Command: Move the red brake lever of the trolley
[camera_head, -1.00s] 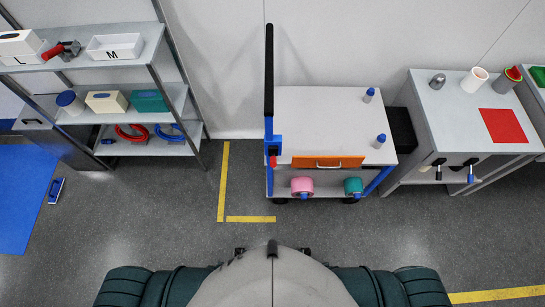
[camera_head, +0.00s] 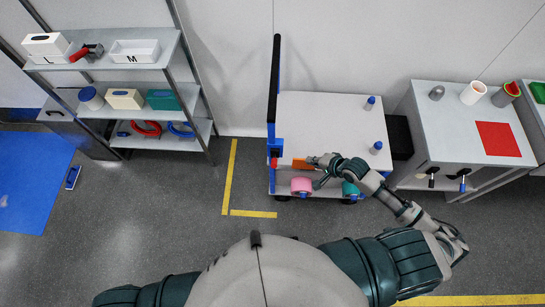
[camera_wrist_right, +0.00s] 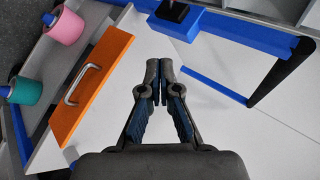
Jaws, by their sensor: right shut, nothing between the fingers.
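The trolley (camera_head: 330,115) stands against the wall, with a tall black handle bar on its left side. The small red brake lever (camera_head: 274,162) is at the trolley's left front, under a blue block (camera_head: 275,147). In the wrist view the blue block (camera_wrist_right: 190,24) is at the top, with a dark red and black part on it that is cut by the frame edge. My right gripper (camera_head: 313,160) is shut and empty, right of the lever and apart from it, over the orange drawer front. Its closed fingers (camera_wrist_right: 159,82) point toward the blue block. My left gripper is out of view.
The orange drawer front (camera_wrist_right: 92,85) has a metal handle. Pink (camera_head: 302,185) and teal (camera_head: 350,188) rolls sit on the lower shelf. Two blue-capped bottles stand on the top's right side. A grey bench (camera_head: 450,130) is at right, shelving (camera_head: 150,68) at left. Floor left of the trolley is clear.

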